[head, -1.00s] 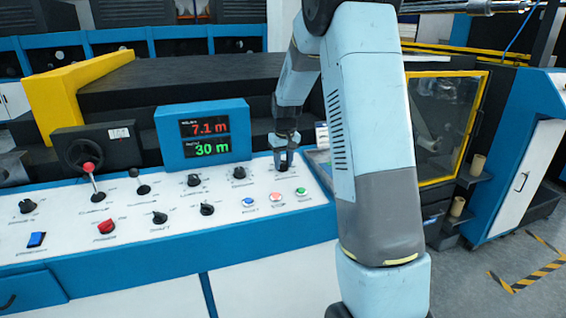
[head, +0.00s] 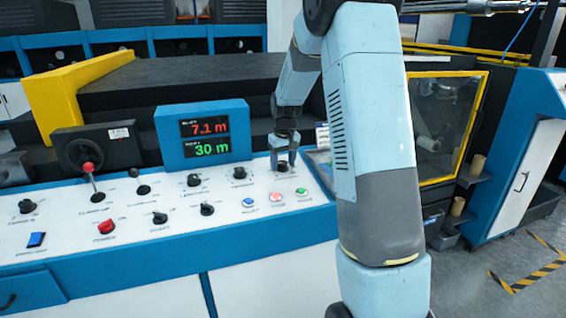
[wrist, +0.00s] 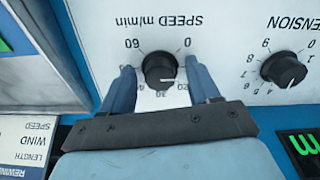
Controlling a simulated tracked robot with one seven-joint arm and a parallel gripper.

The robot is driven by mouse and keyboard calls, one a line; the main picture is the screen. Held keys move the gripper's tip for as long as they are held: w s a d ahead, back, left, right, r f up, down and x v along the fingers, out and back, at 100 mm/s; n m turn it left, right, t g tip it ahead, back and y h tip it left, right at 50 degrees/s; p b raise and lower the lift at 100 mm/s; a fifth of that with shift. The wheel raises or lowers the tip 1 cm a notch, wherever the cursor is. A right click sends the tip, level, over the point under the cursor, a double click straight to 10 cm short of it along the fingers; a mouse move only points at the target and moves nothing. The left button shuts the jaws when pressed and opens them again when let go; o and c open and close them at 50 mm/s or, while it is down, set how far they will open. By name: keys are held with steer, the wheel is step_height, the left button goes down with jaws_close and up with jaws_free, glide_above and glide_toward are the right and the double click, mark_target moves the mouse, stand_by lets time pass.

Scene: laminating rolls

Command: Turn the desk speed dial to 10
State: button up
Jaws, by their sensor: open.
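The speed dial is a black round knob on the white panel, marked SPEED m/min; it appears upside down in the wrist view (wrist: 159,71). Its scale runs from 0 to 60, with 20, 30 and 40 partly visible near my gripper. A small light mark shows on the knob's lower right in that view, on the 20 side; its exact reading is unclear. My gripper (wrist: 159,66) is open, with one blue finger on each side of the knob and a gap to each. In the head view my gripper (head: 284,157) is just above the dial (head: 283,168).
The tension knob (wrist: 284,69) is beside the speed dial. Several round buttons, including a green one (head: 301,191), sit in front of the dial. A display (head: 205,138) reading 7.1 m and 30 m stands to the left. Other knobs and levers spread leftward.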

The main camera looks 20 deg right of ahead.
steer(key=shift+r, duration=0.1)
step_height(320, 180, up, 13)
steer(key=s, duration=0.2)
steer(key=shift+r, duration=0.15)
stand_by(0.4)
steer(key=shift+s+a, duration=0.1)
steer(key=s+a+r+t, duration=0.15)
steer(key=s+r, duration=0.25)
steer(key=s, duration=0.5)
steer(key=s+a+r+t, duration=0.1)
steer(key=s+a+r, duration=0.25)
steer(key=s, duration=0.55)
steer(key=s+a+f, duration=0.1)
steer(key=s, duration=0.7)
steer(key=s+a+f+m+t, duration=0.1)
steer(key=s, duration=0.8)
steer(key=shift+s+f, duration=0.2)
steer(key=shift+f, duration=0.15)
steer(key=shift+a+t, duration=0.1)
steer(key=shift+t, duration=0.15)
